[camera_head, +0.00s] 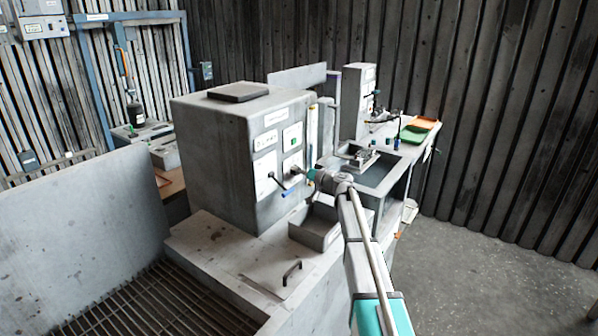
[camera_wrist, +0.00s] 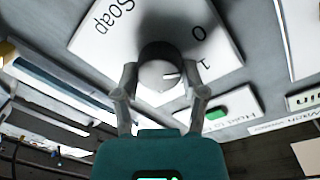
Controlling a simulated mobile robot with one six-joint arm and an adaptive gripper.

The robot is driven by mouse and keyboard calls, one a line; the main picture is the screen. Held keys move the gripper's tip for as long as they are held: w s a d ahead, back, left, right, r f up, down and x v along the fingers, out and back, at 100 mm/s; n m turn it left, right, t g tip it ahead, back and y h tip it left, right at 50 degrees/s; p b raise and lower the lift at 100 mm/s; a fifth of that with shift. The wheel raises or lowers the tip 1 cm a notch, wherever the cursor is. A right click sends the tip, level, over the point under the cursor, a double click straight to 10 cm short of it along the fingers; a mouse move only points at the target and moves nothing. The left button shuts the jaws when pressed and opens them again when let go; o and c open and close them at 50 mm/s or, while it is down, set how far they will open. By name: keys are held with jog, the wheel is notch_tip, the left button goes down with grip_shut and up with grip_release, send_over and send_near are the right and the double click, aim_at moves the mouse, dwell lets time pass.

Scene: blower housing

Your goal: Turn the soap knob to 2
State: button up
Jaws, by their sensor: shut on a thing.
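Any other numbers are hidden behind the knob and fingers. My gripper (camera_wrist: 163,78) has one finger on each side of the knob and is shut on it. In the head view, my gripper (camera_head: 311,173) is at the front of the grey cabinet (camera_head: 215,150), and the knob is too small to make out.
A plate with a green button (camera_wrist: 216,113) is close to my right finger in the wrist view. A dark-handled lever (camera_head: 279,186) is left of my gripper. A grey open box (camera_head: 316,226) stands below it. A bench with green and orange trays (camera_head: 424,124) stands beyond.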

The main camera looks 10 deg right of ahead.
jog(key=m, duration=1.1)
jog(key=shift+w+d+f+m+g+y, duration=0.1)
jog(key=shift+w+m+g+y, duration=0.05)
jog(key=shift+m+g+y, duration=0.2)
jog(key=o, duration=1.2)
jog(key=shift+c, duration=0.2)
